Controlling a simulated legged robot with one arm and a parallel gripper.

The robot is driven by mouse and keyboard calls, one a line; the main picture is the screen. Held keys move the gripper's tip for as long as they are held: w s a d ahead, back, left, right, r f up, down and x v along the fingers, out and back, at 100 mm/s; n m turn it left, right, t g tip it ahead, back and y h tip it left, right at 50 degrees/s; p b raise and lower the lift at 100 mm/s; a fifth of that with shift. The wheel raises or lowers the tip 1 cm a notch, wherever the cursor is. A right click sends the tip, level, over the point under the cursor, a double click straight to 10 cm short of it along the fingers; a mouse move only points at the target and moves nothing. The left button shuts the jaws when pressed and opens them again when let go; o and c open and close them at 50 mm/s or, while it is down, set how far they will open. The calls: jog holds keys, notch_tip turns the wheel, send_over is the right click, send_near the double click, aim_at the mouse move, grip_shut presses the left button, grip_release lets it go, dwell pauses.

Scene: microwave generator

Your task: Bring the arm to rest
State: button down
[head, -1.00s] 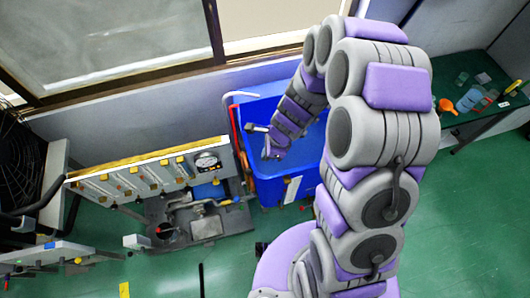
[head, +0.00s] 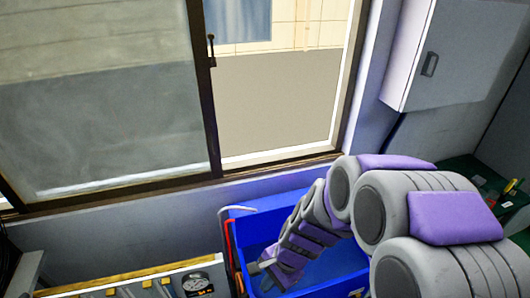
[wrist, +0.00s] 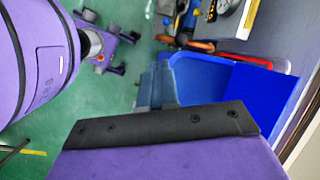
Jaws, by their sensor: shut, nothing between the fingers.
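My arm, with grey and purple links, rises on the right of the head view and bends over to the left. Its end, my gripper (head: 264,266), hangs in front of the blue bin (head: 325,268) in the picture, near the bin's left side. In the wrist view the grey-blue fingers of my gripper (wrist: 156,88) are together and empty. The blue bin also shows in the wrist view (wrist: 260,95), to the right of the fingers. I cannot tell how far the gripper is above or inside the bin.
A wall panel with a gauge (head: 196,283) stands left of the bin. A sliding window (head: 110,100) lies behind. A wall cabinet (head: 435,55) hangs at the upper right, over a dark green bench (head: 465,170) with small items. Open green floor (wrist: 110,95) shows in the wrist view.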

jog(key=s+d+n+h+b, duration=0.2)
jog(key=s+d+n+b, duration=0.3)
jog(key=s, duration=0.4)
jog(key=s+d+n+g+h+b, duration=0.1)
jog(key=s+d+n+h+b, duration=0.1)
jog(key=s+d+n+b, duration=0.3)
jog(key=s+d+b, duration=0.1)
jog(key=s+d, duration=0.2)
jog(key=s, duration=0.1)
jog(key=shift+s+d+r+b, duration=0.15)
jog(key=shift+r+b, duration=0.15)
jog(key=shift+r, duration=0.1)
